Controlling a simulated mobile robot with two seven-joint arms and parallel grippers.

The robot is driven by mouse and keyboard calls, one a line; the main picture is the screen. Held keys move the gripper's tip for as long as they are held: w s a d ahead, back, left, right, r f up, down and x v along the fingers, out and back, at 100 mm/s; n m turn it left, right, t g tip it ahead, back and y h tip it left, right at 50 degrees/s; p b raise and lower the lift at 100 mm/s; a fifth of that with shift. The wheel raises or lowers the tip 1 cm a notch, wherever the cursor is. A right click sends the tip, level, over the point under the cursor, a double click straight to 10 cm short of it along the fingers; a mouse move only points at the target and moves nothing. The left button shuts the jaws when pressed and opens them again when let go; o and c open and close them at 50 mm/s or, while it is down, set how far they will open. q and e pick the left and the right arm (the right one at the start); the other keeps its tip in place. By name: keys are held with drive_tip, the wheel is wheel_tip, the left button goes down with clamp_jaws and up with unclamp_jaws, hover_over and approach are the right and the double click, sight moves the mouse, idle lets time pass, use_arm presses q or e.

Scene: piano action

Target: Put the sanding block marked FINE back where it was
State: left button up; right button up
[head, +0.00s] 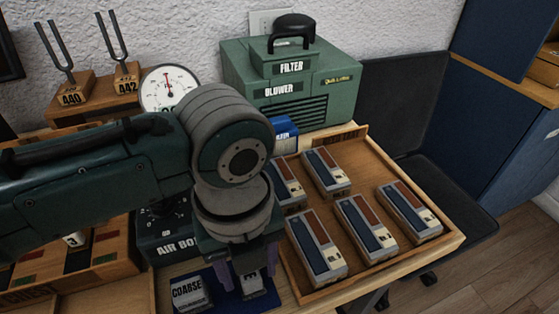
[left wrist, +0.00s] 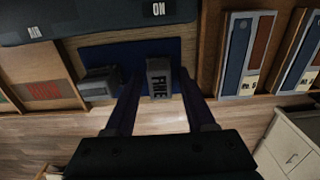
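The FINE sanding block (left wrist: 159,79) is a grey block with its label facing up. It stands on a dark blue mat (left wrist: 112,54) in the left wrist view. My left gripper (left wrist: 160,88) points down over it with its fingers apart, one on each side, and a gap shows between block and fingers. In the head view the block (head: 252,287) is partly hidden under my left gripper (head: 248,268). The COARSE block (head: 189,293) is to its left on the same mat. My right gripper is not in view.
A wooden tray (head: 432,250) with several striped boxes (head: 367,229) lies right of the mat. A dark box marked AIR BO (head: 165,232) stands behind the mat. A green blower (head: 330,105), a dial gauge (head: 166,84) and tuning forks (head: 69,85) are farther back.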

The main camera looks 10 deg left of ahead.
use_arm(q)
drive_tip(key=shift+o, duration=0.3)
drive_tip(key=shift+r, duration=0.25)
wheel_tip(320, 180, up, 11)
drive_tip(key=p, duration=0.3)
drive_tip(key=s+d+n+h, duration=0.2)
drive_tip(key=s+d+n, duration=0.1)
drive_tip(key=n, duration=0.2)
drive_tip(key=s+a+n+t+y, duration=0.1)
drive_tip(key=s+a+n, duration=0.3)
drive_tip(key=n, duration=0.7)
drive_tip(key=s+a+n+t, duration=0.2)
drive_tip(key=s+a+n, duration=0.3)
drive_tip(key=a+n, duration=0.3)
drive_tip(key=n, duration=0.3)
drive_tip(key=shift+s+a+t+y, duration=0.2)
drive_tip(key=shift+t+y, duration=0.1)
drive_tip(key=shift+y, duration=0.1)
drive_tip(key=shift+f, duration=0.15)
drive_tip(key=shift+c, duration=0.3)
